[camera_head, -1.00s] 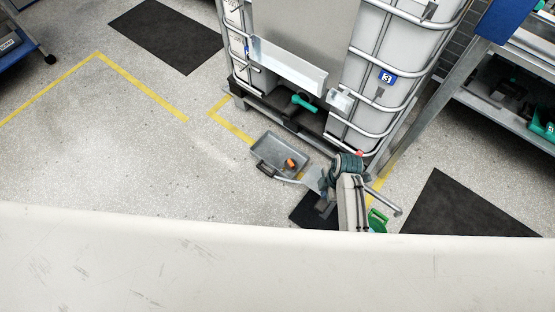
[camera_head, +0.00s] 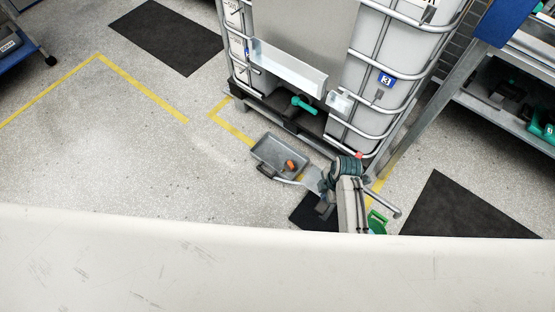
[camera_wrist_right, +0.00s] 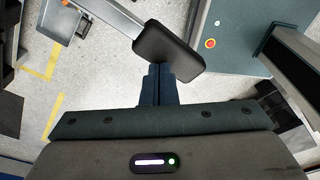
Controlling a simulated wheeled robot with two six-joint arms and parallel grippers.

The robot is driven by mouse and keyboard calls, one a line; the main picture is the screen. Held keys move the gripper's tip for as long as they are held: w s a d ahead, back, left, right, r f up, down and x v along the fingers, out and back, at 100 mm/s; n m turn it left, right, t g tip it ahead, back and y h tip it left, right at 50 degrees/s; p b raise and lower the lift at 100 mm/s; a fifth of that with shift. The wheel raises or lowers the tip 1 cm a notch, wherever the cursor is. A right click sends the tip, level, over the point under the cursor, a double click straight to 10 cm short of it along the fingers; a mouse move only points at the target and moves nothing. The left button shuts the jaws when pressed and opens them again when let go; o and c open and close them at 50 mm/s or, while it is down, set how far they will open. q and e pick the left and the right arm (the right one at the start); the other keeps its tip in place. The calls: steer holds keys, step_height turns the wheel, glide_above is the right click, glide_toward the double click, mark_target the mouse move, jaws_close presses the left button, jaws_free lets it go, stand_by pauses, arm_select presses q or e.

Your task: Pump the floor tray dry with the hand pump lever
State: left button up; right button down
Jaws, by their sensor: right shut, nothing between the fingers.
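The grey floor tray (camera_head: 268,150) lies on the floor in front of the caged tank, with a small orange object (camera_head: 291,164) in it. I cannot tell how much water it holds. A pale hose (camera_head: 288,181) runs from the tray toward my right arm. My right gripper (camera_head: 327,183) is over the dark mat, partly hidden by its own wrist. In the right wrist view its blue fingers (camera_wrist_right: 157,72) are shut and empty, right at the black grip (camera_wrist_right: 168,48) of a grey lever bar (camera_wrist_right: 112,14). I cannot tell whether they touch. The left gripper is out of view.
The caged white tank (camera_head: 385,105) with a teal valve handle (camera_head: 304,104) stands behind the tray. A metal rack (camera_head: 520,125) stands right. Floor left of the tray is clear.

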step_height(320, 180, up, 2)
steer(key=shift+r+p, duration=0.15)
steer(key=shift+p, duration=0.8)
steer(key=shift+r+p, duration=0.65)
steer(key=shift+r, duration=2.1)
